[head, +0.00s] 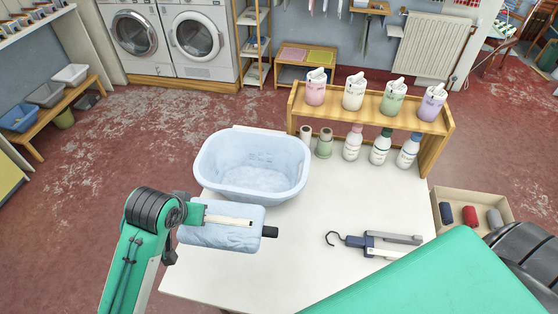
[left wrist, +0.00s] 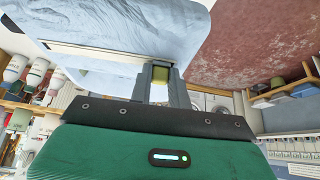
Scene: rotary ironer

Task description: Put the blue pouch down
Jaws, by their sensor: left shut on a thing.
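The light blue pouch (head: 220,238) is in my left gripper (head: 202,215), which is shut on its left end. A pale strip runs along its top, and a dark nub shows at its right end. In the head view the pouch appears over the left part of the white table (head: 300,240), in front of the tub; I cannot tell its height or whether it touches. In the left wrist view the pouch (left wrist: 120,25) fills the top, beyond the grey fingers (left wrist: 160,85). My right gripper is not in view.
A pale blue tub (head: 250,185) stands at the table's back left. A wooden rack (head: 440,150) with several bottles stands at the back right. A hooked device (head: 375,243) lies on the right. The table's front middle looks clear.

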